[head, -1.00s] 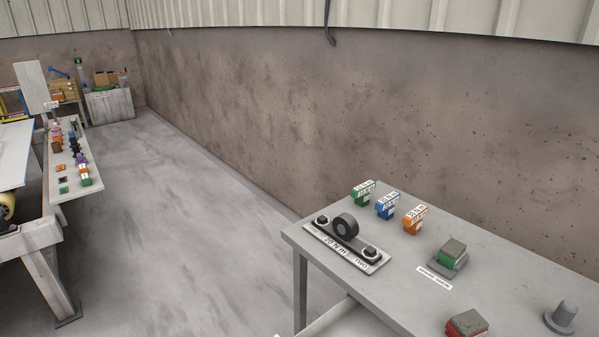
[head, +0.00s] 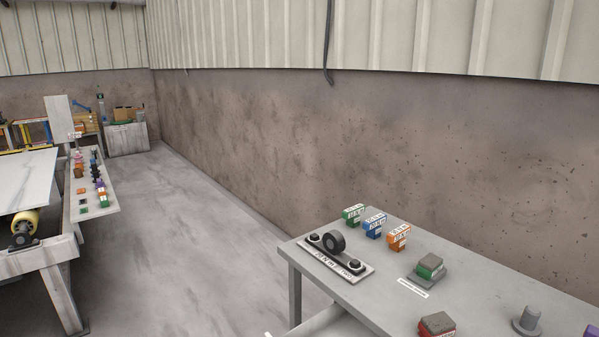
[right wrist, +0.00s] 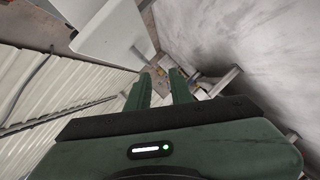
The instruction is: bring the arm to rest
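My right gripper (right wrist: 161,78) shows in the right wrist view. Its two green fingers stand apart with a gap between them, and nothing is held there. It points toward a floor area with a pale panel and table parts beyond the tips. It touches nothing that I can see. Neither gripper shows in the head view, so my left gripper is out of sight.
A grey table (head: 340,290) at the lower right bears a plate with a black ring (head: 334,243), green, blue and orange labelled blocks, and a grey peg (head: 527,319). A narrow parts table (head: 78,210) stands left. Open floor (head: 185,240) lies between.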

